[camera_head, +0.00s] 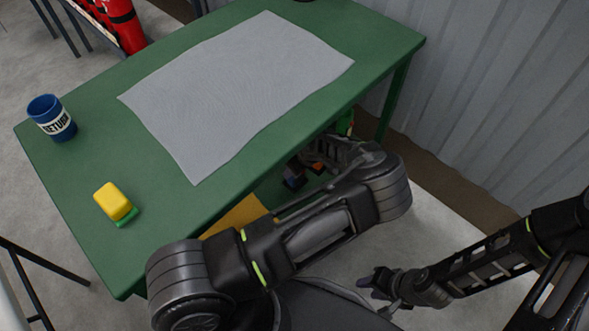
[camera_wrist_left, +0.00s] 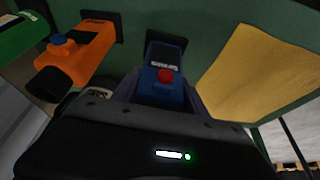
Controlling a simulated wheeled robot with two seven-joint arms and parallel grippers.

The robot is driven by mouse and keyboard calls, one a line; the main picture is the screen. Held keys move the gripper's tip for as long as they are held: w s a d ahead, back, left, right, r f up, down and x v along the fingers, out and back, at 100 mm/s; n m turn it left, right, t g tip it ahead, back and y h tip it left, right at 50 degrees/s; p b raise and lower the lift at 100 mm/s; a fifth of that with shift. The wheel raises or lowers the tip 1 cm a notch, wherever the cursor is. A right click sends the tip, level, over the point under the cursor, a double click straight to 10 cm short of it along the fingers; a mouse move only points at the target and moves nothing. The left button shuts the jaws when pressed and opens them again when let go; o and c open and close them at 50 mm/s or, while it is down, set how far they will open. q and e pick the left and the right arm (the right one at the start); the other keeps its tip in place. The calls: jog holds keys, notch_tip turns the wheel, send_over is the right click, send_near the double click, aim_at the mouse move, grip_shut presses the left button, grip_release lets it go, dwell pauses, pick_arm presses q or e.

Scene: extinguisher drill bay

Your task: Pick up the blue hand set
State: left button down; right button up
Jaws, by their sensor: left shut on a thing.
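The blue hand set (camera_wrist_left: 164,78) has a red button and a dark labelled top. It is upright against the green panel under the table, and also shows small and dark in the head view (camera_head: 293,178). My left gripper (camera_wrist_left: 160,98) is shut on it, one finger at each side; the gripper body hides its lower end. In the head view my left arm crosses in front of the table, its hand partly hidden at the table edge. My right gripper (camera_head: 375,296) is open and empty, low over the floor, away from the table.
An orange hand set (camera_wrist_left: 80,58) and a green one (camera_wrist_left: 20,34) are left of the blue one. A yellow sheet (camera_wrist_left: 245,75) is on its right. The green table (camera_head: 75,210) bears a grey mat (camera_head: 240,85), blue mug (camera_head: 50,118) and yellow-green block (camera_head: 113,201).

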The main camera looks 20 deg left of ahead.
pick_arm(q)
jog(key=s+d+p, duration=0.1)
jog(key=s+d, duration=0.2)
jog(key=d, duration=0.5)
jog(key=s+d+p, duration=0.1)
jog(key=s+d, duration=0.2)
jog(key=d, duration=0.5)
jog(key=shift+s+d+f, duration=0.15)
jog(key=shift+s+d, duration=0.1)
